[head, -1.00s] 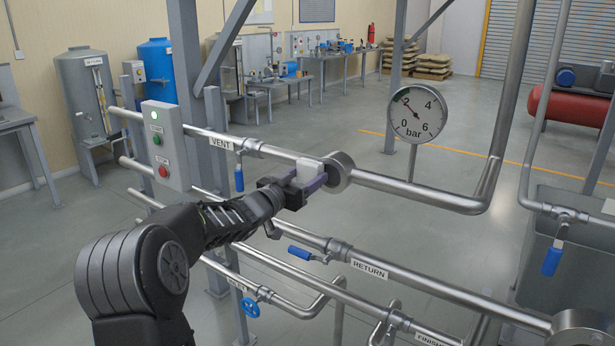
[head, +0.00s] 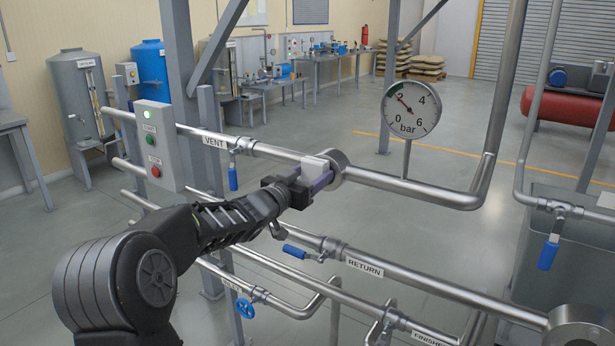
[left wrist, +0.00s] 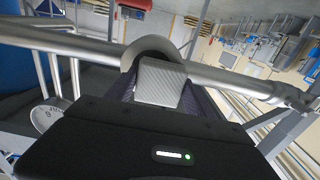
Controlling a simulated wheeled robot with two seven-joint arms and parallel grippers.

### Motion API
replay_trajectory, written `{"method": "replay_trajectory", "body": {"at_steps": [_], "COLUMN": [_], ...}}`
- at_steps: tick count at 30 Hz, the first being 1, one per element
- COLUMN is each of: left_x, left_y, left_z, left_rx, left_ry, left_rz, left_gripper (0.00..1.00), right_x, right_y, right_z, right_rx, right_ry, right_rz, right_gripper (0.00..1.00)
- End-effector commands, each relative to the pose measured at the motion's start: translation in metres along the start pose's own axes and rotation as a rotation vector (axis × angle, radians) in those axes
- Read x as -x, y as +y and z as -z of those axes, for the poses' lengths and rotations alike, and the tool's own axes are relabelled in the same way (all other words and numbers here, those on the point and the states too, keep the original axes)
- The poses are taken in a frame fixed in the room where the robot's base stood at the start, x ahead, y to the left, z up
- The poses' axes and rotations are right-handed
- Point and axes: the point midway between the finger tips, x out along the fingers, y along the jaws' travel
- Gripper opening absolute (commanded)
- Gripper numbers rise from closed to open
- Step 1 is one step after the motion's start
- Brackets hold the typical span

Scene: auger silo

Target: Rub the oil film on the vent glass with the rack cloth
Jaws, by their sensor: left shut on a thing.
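My left gripper (head: 312,184) is shut on a white folded cloth (head: 312,167), held at the vent pipe in the head view. The cloth also shows between the fingers in the left wrist view (left wrist: 161,82). The round vent glass housing (head: 340,166) sits on the pipe labelled VENT, just right of the cloth. In the left wrist view its ring (left wrist: 152,46) rises behind the cloth. The cloth is up against or very close to the housing; I cannot tell contact for certain. The glass face and any oil film are hidden. My right gripper is not in view.
A pressure gauge (head: 411,109) stands on the vent pipe to the right. A control box (head: 160,146) with buttons is at left. The return pipe (head: 420,280) and its blue-handled valve (head: 295,251) run below my left arm. Open floor lies behind the pipes.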

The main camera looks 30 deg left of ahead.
Motion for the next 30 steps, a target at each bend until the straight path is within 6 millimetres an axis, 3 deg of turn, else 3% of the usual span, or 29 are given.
{"method": "replay_trajectory", "body": {"at_steps": [8,19,30], "left_x": [0.0,-0.001,-0.001], "left_y": [0.004,0.029,0.031], "left_z": [0.0,0.0,0.0], "left_rx": [-0.001,-0.001,-0.001], "left_ry": [0.002,0.003,0.001], "left_rz": [-0.002,-0.002,-0.002], "left_gripper": [0.29,0.29,0.29], "right_x": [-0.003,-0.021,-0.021], "right_y": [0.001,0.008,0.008], "right_z": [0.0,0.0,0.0], "right_rx": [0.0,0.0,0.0], "right_ry": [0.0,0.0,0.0], "right_rz": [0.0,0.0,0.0], "right_gripper": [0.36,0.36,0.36]}}
